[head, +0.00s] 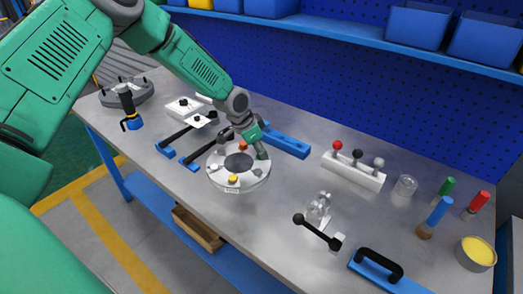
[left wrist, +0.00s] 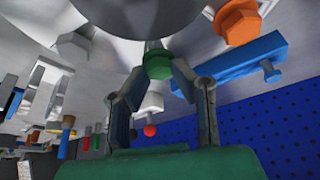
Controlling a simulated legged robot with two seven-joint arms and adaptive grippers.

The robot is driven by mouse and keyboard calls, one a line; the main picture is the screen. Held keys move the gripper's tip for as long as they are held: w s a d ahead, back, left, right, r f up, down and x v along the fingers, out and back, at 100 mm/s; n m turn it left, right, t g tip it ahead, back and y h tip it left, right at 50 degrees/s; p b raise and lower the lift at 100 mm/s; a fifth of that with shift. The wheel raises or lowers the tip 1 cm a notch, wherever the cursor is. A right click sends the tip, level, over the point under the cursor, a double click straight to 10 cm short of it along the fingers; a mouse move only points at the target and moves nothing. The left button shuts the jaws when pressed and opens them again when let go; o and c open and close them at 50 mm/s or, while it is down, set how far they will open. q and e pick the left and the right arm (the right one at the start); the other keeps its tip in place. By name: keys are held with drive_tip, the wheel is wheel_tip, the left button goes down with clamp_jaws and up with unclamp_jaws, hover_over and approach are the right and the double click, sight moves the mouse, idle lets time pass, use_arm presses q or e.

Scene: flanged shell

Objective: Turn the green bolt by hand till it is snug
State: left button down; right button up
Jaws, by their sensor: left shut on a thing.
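The flanged shell (head: 213,181) is a pale round ring with a dark central opening, lying on the metal bench in the head view. A yellow bolt (head: 233,180) stands on its near side and an orange bolt (head: 243,147) on its far side; the orange one also shows in the left wrist view (left wrist: 238,22). My left gripper (head: 262,153) reaches down at the ring's right side. In the left wrist view its two fingers (left wrist: 158,70) are shut on the green bolt's hex head (left wrist: 157,66). The gripper hides the green bolt in the head view. My right gripper is not in view.
A blue bar (head: 287,145) lies close behind the ring. A white block with several knobs (head: 353,171) is to the right. A toggle clamp (head: 318,228), a blue plate with a black handle (head: 380,268) and a yellow-filled tin (head: 476,253) stand further right. Bare bench lies in front.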

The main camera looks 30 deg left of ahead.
use_arm(q)
drive_tip(key=shift+w+a+r+m, duration=0.15)
drive_tip(key=shift+w+r+m, duration=0.1)
drive_tip(key=shift+m, duration=0.25)
drive_tip(key=c, duration=1.4)
unclamp_jaws()
drive_tip(key=shift+o, duration=0.2)
drive_tip(key=shift+s+a, duration=0.1)
drive_tip(key=shift+s, duration=0.1)
drive_tip(key=shift+f, duration=0.1)
drive_tip(key=v, duration=1.2)
drive_tip(key=shift+a, duration=0.35)
drive_tip(key=shift+w+f, duration=0.1)
